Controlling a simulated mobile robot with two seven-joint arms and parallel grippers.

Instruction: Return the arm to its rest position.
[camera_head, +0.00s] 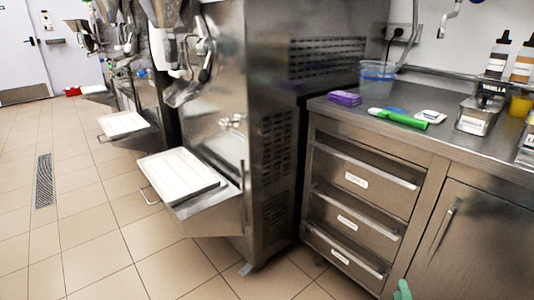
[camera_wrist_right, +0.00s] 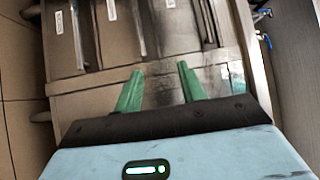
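My right gripper (camera_head: 402,291) shows only as a green fingertip at the bottom edge of the head view, low in front of the steel counter cabinet (camera_head: 437,167). In the right wrist view its two green fingers (camera_wrist_right: 160,84) stand apart with nothing between them. Beyond them in that view are the brown-grey cabinet fronts with white labels. The rest of the right arm is hidden in the head view. My left gripper is in neither view.
A steel batch freezer (camera_head: 268,120) stands left of the counter, its tray shelf (camera_head: 180,172) jutting out. The counter bears a purple packet (camera_head: 344,98), a green-handled tool (camera_head: 402,119), a clear tub (camera_head: 377,80) and a steel pan (camera_head: 477,118).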

